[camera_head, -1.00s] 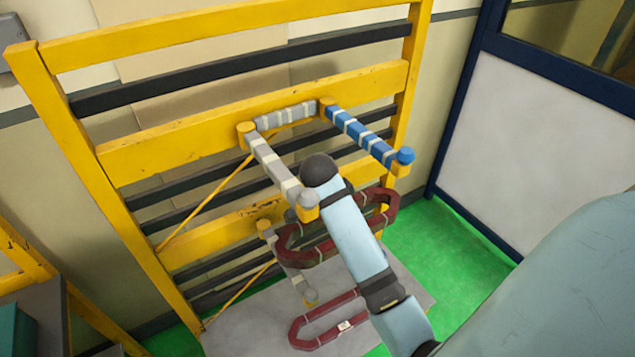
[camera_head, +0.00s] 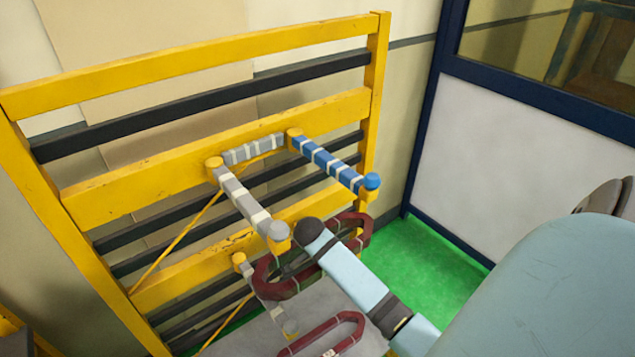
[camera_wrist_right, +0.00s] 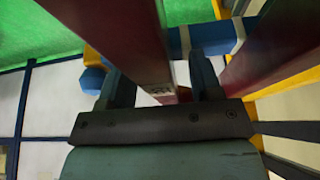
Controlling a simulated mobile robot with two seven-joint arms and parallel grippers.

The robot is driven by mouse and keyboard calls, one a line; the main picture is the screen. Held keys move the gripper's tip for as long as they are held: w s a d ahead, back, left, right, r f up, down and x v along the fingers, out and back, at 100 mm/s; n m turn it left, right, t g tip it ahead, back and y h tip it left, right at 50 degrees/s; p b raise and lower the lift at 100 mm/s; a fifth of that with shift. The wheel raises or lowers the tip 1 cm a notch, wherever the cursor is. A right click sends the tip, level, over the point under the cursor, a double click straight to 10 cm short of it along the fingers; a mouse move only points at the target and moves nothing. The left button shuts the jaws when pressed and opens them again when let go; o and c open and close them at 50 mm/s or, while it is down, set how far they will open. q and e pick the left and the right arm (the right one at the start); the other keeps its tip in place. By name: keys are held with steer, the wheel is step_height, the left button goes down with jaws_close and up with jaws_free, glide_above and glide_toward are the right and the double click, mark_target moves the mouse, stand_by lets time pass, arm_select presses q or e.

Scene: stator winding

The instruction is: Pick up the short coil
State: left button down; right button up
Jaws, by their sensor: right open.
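Two dark red coils show in the head view. One is a closed loop (camera_head: 281,288) beside the yellow rack, partly covered by my light blue arm. The other coil (camera_head: 311,340) is lower, over a grey surface and cut off by the bottom edge. I cannot tell which is the short one. In the right wrist view my right gripper (camera_wrist_right: 160,82) is open, with a dark red coil leg (camera_wrist_right: 118,35) running down between its fingers; contact is unclear. A second dark red leg (camera_wrist_right: 275,50) passes at the right. My left gripper is out of view.
The yellow rack (camera_head: 150,185) carries a grey-wrapped bar (camera_head: 243,200) and a blue-wrapped bar (camera_head: 326,162) that stick out. A blue bar (camera_wrist_right: 205,35) crosses behind the coil in the right wrist view. Green floor (camera_head: 428,260) is clear at the right.

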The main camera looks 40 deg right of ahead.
steer(key=shift+d+f, duration=0.15)
steer(key=shift+f, duration=0.25)
jaws_close()
steer(key=shift+r, duration=0.1)
